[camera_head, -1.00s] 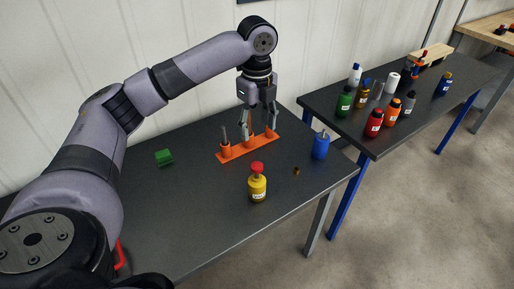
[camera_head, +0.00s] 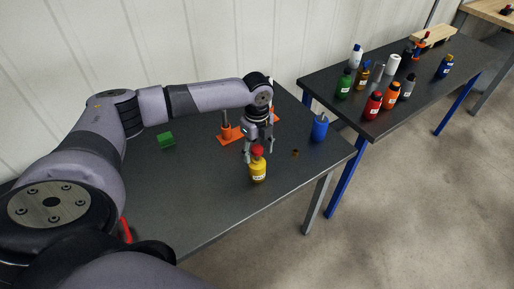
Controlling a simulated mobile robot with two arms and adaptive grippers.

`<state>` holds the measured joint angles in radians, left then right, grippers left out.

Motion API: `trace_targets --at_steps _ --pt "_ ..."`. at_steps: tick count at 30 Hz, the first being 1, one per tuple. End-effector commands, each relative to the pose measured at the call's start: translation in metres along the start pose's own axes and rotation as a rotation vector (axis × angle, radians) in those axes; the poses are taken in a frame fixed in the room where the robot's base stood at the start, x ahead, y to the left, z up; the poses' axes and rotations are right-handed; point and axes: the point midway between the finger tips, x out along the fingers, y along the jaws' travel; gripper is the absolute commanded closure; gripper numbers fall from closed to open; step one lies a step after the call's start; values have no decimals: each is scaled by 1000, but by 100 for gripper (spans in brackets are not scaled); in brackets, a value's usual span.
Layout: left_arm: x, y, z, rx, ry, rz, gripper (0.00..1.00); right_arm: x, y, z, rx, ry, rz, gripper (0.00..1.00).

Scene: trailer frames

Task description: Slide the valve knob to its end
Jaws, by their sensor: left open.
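A yellow bottle (camera_head: 258,172) with a red knob (camera_head: 258,151) on top stands upright near the front right of the near table; I take this knob to be the valve knob. My left gripper (camera_head: 260,154) is open and points down right at the knob, its fingers showing on either side of it. I cannot tell whether the fingers touch the knob or are just behind it. My right gripper is not in view.
An orange holder (camera_head: 229,138) stands behind the gripper, partly hidden by it. A blue bottle (camera_head: 319,129) stands to the right, a small brown piece (camera_head: 295,153) lies between, and a green block (camera_head: 166,140) lies left. Several bottles stand on the second table (camera_head: 320,88).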

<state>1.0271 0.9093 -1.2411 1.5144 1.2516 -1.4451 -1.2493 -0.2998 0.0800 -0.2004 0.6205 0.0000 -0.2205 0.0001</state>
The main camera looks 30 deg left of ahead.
Motion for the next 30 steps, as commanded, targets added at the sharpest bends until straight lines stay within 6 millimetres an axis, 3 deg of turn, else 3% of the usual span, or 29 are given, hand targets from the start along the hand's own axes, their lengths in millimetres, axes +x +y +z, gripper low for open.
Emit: trace_targets --at_steps 8,30 --pt "1 0 0 1 0 -1 45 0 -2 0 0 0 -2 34" --pt "1 0 0 0 0 -1 95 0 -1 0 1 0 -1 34"
